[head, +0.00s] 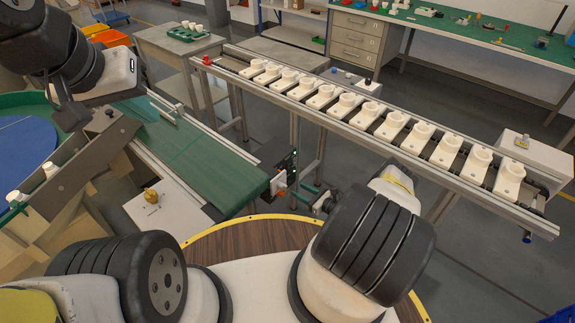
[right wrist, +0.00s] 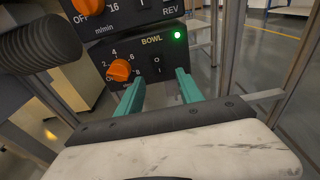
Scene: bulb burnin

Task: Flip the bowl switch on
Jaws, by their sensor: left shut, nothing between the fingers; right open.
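The lower control box (right wrist: 142,50) is labelled BOWL in the right wrist view. It carries an orange knob (right wrist: 119,70), a lit green lamp (right wrist: 177,35) and a dark bowl switch (right wrist: 158,66) marked O above I. Which way the switch is tipped is unclear. My right gripper (right wrist: 158,78) is open, its two teal fingers pointing at the box, one on each side of the switch and a little below it; contact cannot be told. The teal fingers also show in the head view (head: 315,194). My left gripper (head: 68,117) is over the left chute, shut, its fingertips hidden.
Another control box (right wrist: 120,12) with an orange knob sits above the bowl one. A green conveyor (head: 205,155) runs left of it. A rail with several white sockets (head: 350,100) stands behind. A grey chute (head: 75,165) is at left. A metal post (right wrist: 232,50) stands close right.

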